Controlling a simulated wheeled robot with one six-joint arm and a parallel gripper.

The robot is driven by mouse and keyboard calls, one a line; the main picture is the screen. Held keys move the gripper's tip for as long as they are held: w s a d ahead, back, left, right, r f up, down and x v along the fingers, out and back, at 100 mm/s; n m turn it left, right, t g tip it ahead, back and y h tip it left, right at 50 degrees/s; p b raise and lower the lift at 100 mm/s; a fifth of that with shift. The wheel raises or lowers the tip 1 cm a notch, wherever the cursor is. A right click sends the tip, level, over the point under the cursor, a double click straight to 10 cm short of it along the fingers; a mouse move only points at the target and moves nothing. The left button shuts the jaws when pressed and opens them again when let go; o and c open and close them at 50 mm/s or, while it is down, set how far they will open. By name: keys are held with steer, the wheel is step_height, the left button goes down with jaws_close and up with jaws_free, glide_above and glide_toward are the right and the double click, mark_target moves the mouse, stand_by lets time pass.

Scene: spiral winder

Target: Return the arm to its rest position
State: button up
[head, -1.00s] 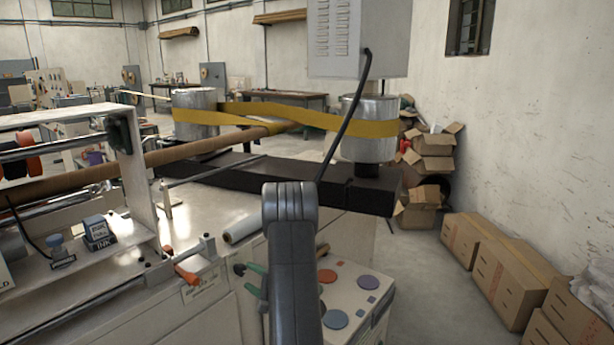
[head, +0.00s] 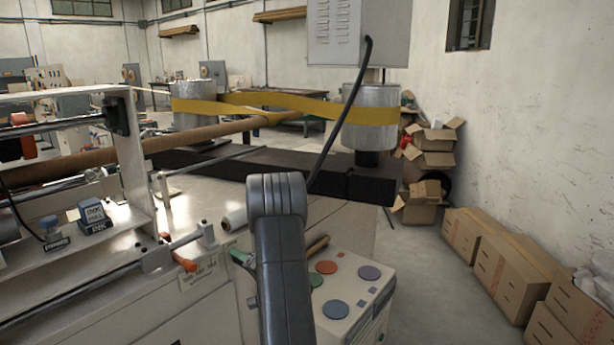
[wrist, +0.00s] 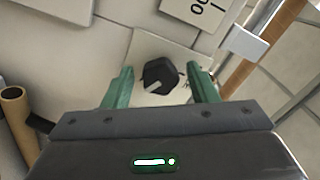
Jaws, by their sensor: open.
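My gripper (wrist: 160,72) has two green fingers set wide apart, with nothing held between them. In the wrist view, a black knob (wrist: 160,76) on a pale plate shows between the fingers; I cannot tell the distance to it. In the head view, my dark arm link stands in the middle and hides most of the gripper. Only a bit of green finger (head: 241,259) shows at the link's left side, over the front of the machine.
A control panel (head: 348,311) with coloured round buttons is just right of my arm. The winder's steel drums (head: 370,133) carry a yellow belt (head: 300,106) behind it. An orange-handled lever (head: 184,264) is at left. Cardboard boxes (head: 497,285) line the right wall; floor before them is clear.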

steer(key=n+b, duration=0.7)
steer(key=n, duration=0.4)
steer(key=shift+n, duration=0.3)
